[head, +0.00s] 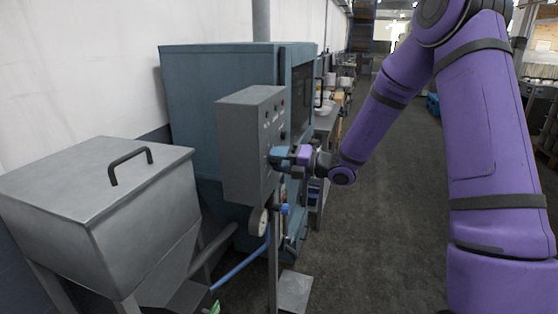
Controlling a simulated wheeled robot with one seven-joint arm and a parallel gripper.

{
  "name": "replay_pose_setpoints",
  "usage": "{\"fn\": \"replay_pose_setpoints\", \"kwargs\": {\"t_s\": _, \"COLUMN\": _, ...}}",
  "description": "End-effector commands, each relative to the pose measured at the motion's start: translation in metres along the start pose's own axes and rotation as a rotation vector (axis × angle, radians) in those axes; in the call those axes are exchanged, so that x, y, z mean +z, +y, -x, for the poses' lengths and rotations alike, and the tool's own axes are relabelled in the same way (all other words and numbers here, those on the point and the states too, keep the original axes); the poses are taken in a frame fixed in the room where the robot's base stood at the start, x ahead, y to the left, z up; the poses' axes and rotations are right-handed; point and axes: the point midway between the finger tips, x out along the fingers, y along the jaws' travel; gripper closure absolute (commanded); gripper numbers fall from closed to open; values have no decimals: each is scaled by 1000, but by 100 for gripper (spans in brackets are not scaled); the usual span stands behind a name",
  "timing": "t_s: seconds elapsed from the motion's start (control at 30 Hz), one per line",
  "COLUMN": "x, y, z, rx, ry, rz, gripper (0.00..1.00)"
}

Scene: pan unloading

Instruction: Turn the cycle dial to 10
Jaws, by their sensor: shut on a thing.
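The grey control box (240,150) stands on a post in front of a blue-green machine, with its panel face turned to the right. My gripper (283,157) is at that face, coming from the right, and is shut on the cycle dial. The dial is mostly hidden behind the fingers. The panel carries small markings and other small knobs above my gripper. The numbers on the dial and its pointer are too small or hidden to read.
The large blue-green machine (205,75) stands behind the box. A grey lidded hopper (95,185) is at the left. The floor (385,230) on the right is clear.

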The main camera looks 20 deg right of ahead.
Motion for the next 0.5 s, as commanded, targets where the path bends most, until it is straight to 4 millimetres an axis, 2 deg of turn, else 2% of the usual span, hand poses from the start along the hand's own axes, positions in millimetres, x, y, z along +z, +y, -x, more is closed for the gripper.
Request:
{"fn": "replay_pose_setpoints", "kwargs": {"t_s": 0.1, "x": 1, "y": 0, "z": 1, "rx": -2, "ry": -3, "rz": 1, "gripper": 80}}
{"fn": "replay_pose_setpoints", "kwargs": {"t_s": 0.13, "x": 1, "y": 0, "z": 1, "rx": -2, "ry": -3, "rz": 1, "gripper": 50}}
{"fn": "replay_pose_setpoints", "kwargs": {"t_s": 0.2, "x": 1, "y": 0, "z": 1, "rx": -2, "ry": -2, "rz": 1, "gripper": 34}}
{"fn": "replay_pose_setpoints", "kwargs": {"t_s": 0.23, "x": 1, "y": 0, "z": 1, "rx": -2, "ry": -2, "rz": 1, "gripper": 31}}
{"fn": "replay_pose_setpoints", "kwargs": {"t_s": 0.5, "x": 0, "y": 0, "z": 1, "rx": -1, "ry": -1, "rz": 1, "gripper": 31}}
